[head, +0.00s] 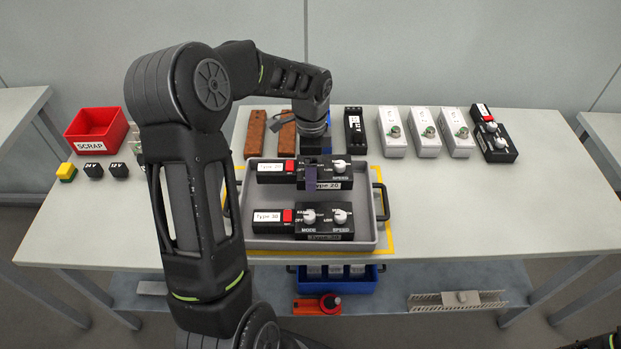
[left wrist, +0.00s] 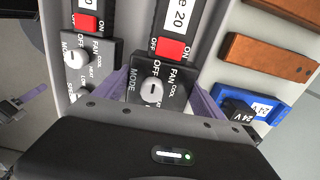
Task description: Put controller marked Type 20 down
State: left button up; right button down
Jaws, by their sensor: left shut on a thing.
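The controller marked Type 20 (head: 332,182) is black, with a white label, a red switch and knobs. It lies level in or just over the back half of the grey tray (head: 376,222); I cannot tell whether it touches the floor. My left gripper (head: 311,174) reaches down onto it and is shut on its body. In the left wrist view the purple fingers (left wrist: 160,96) stand either side of the Type 20 controller (left wrist: 172,48).
A similar controller marked Type 30 (head: 318,232) lies in the front half of the tray. Behind stand brown blocks (head: 257,132), a black module (head: 355,132), several white boxes (head: 425,133) and another black controller (head: 494,134). A red SCRAP bin (head: 97,130) stands left. The table's right side is clear.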

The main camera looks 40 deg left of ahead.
pick_arm(q)
jog(key=shift+f, duration=0.2)
jog(key=shift+f, duration=1.8)
jog(key=shift+f, duration=0.15)
jog(key=o, duration=1.2)
jog(key=shift+o, duration=0.2)
notch_tip(320, 180, up, 12)
jog(key=shift+r+b, duration=0.2)
jog(key=shift+b, duration=0.1)
